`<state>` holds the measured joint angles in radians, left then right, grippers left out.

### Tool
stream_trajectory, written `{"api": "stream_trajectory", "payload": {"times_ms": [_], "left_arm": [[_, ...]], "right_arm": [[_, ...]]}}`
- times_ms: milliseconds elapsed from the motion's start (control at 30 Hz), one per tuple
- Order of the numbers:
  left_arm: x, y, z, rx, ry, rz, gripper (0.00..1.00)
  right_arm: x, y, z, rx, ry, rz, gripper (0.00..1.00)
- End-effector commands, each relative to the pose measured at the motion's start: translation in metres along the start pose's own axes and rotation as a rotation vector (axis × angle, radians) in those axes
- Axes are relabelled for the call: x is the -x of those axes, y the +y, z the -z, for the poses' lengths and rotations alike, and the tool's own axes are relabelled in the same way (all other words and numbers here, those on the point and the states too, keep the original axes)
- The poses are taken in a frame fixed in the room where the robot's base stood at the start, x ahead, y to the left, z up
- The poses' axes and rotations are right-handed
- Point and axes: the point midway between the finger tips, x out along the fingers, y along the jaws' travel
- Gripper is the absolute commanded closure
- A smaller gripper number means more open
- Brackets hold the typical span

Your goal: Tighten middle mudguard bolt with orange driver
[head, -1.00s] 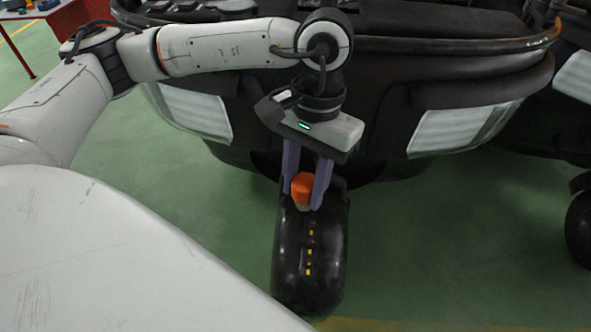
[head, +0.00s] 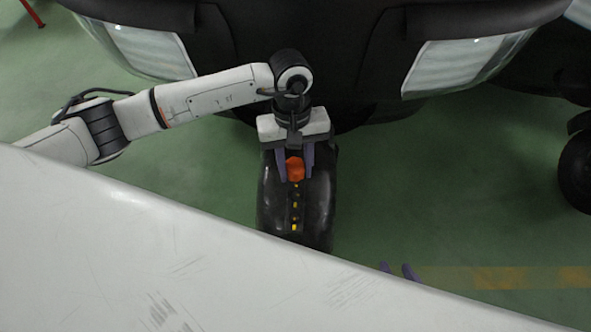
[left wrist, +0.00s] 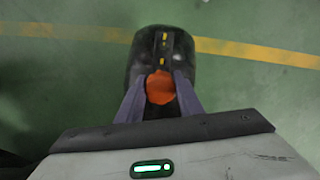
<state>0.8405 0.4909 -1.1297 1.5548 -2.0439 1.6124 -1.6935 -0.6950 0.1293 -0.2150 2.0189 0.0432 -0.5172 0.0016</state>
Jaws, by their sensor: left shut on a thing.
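The black mudguard (head: 317,200) stands out in front of the vehicle, with a row of several yellow bolts (head: 295,212) down its middle. My left gripper (head: 295,172) is over the mudguard, its purple fingers shut on the orange driver (head: 295,168). In the left wrist view the driver (left wrist: 160,88) sits between the fingertips, in line with the bolts (left wrist: 162,61). The driver's tip is hidden, so I cannot tell whether it touches a bolt. The tips of my right gripper (head: 398,270) show at the bottom, apart and with nothing between them.
The dark vehicle body (head: 300,30) with pale lamp panels (head: 465,65) fills the back. A black wheel (head: 577,175) is at the right edge. The green floor (head: 450,190) beside the mudguard is clear, with a yellow line (head: 520,278) near the front.

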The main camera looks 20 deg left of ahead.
Motion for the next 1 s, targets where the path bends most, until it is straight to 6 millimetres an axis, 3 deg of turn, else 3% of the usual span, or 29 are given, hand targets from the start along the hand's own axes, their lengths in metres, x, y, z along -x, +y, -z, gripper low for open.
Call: {"api": "stream_trajectory", "payload": {"times_ms": [367,733,1000], "left_arm": [[-0.022,0.001,0.002,0.014,-0.002,0.000,1.00],[-0.056,0.001,0.007,0.012,-0.003,0.000,1.00],[-0.065,0.001,0.009,0.013,-0.001,0.000,1.00]], "right_arm": [[-0.005,0.000,-0.003,0.000,0.006,0.002,0.69],[-0.016,0.002,-0.013,0.000,0.009,0.005,0.69],[-0.017,0.003,-0.019,0.000,0.001,0.006,0.69]]}}
